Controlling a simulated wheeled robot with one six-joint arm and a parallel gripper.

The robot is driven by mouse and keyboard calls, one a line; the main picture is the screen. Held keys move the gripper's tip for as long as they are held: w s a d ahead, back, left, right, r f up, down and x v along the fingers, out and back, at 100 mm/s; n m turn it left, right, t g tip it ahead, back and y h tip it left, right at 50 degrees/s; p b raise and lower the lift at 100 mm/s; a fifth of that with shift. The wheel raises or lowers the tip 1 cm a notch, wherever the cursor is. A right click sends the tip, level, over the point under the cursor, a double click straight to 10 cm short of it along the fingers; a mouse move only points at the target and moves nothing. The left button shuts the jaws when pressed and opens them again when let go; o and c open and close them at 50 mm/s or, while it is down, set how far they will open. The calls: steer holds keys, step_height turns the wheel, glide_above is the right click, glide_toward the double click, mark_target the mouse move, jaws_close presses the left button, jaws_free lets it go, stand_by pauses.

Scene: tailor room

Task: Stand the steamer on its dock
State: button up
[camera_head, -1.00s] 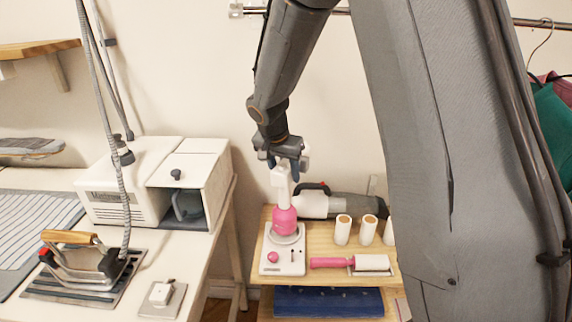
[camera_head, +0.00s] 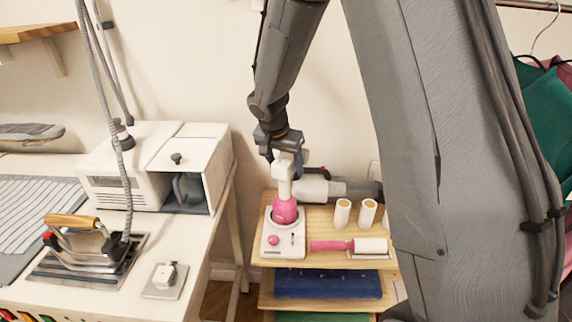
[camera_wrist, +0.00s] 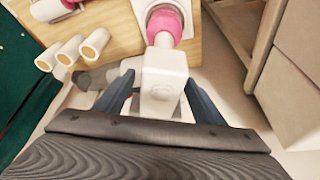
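The steamer has a white head (camera_head: 285,167) and a pink body (camera_head: 284,211). It stands upright with its pink lower end inside the ring of the white dock (camera_head: 284,246), on the wooden shelf. In the wrist view its white head (camera_wrist: 164,85) lies between my fingers. My gripper (camera_head: 284,154) is above the dock, its fingers on both sides of the head. In the wrist view my gripper (camera_wrist: 160,78) looks open, with a narrow gap at the left finger; contact at the right finger is unclear. The bottom of the pink body is hidden by the ring.
A pink-handled lint roller (camera_head: 370,246) lies right of the dock, with white rolls (camera_head: 342,213) behind it. A grey and white hand-held appliance (camera_head: 345,190) lies at the back. The ironing table (camera_head: 205,262) with an iron (camera_head: 85,245) stands left, across a gap.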

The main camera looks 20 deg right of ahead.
steer(key=b+v, duration=0.2)
steer(key=v, duration=1)
steer(key=s+d+f+n+g+y, duration=0.1)
steer(key=s+f+n, duration=0.3)
steer(key=s, duration=0.7)
steer(key=s+d+f+n+g+y, duration=0.1)
steer(key=s+f+n, duration=0.3)
steer(key=s, duration=0.7)
step_height(320, 180, down, 2)
steer(key=shift+s+d+y, duration=0.15)
steer(key=shift+d+y, duration=0.1)
steer(key=shift+y, duration=0.15)
